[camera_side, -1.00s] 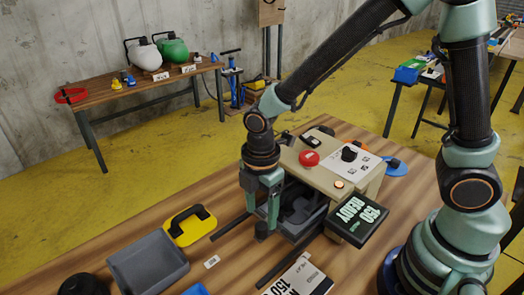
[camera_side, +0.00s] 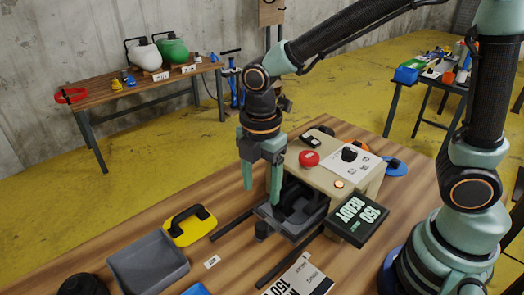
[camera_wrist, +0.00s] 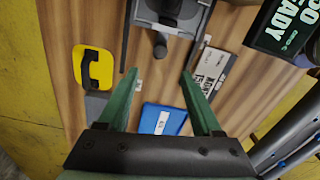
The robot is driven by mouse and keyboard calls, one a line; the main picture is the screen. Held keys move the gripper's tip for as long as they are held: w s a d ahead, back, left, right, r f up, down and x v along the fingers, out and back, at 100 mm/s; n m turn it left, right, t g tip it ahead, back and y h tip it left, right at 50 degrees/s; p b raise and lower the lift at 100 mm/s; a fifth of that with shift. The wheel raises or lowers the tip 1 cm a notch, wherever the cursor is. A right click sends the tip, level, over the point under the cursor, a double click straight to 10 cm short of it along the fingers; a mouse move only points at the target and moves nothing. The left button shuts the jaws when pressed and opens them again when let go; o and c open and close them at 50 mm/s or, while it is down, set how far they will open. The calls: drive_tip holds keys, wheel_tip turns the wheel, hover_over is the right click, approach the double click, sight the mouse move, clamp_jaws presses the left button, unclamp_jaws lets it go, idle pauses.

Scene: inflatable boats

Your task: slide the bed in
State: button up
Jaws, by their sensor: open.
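The bed is a grey tray (camera_side: 268,212) with a dark knob (camera_side: 262,230) at its front. It lies between two dark rails, its front part standing out of the opening of a beige machine (camera_side: 318,172). A black piece sits in the bed, partly in the machine's shadow. My gripper (camera_side: 262,193) is open and empty, pointing down above the front of the bed, apart from the knob. In the wrist view the bed (camera_wrist: 196,20) and knob (camera_wrist: 160,45) show at the top, beyond the fingertips (camera_wrist: 160,74).
A yellow pad with a black handle (camera_side: 190,226), a grey bin (camera_side: 150,264), a blue item (camera_wrist: 163,119) and a printed card (camera_side: 300,277) lie on the wooden bench.

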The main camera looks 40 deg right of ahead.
sight(262, 225)
wheel_tip(262, 225, down, 12)
drive_tip(key=n, duration=0.3)
idle(0.5)
clamp_jaws()
drive_tip(key=shift+d, duration=0.15)
idle(1.3)
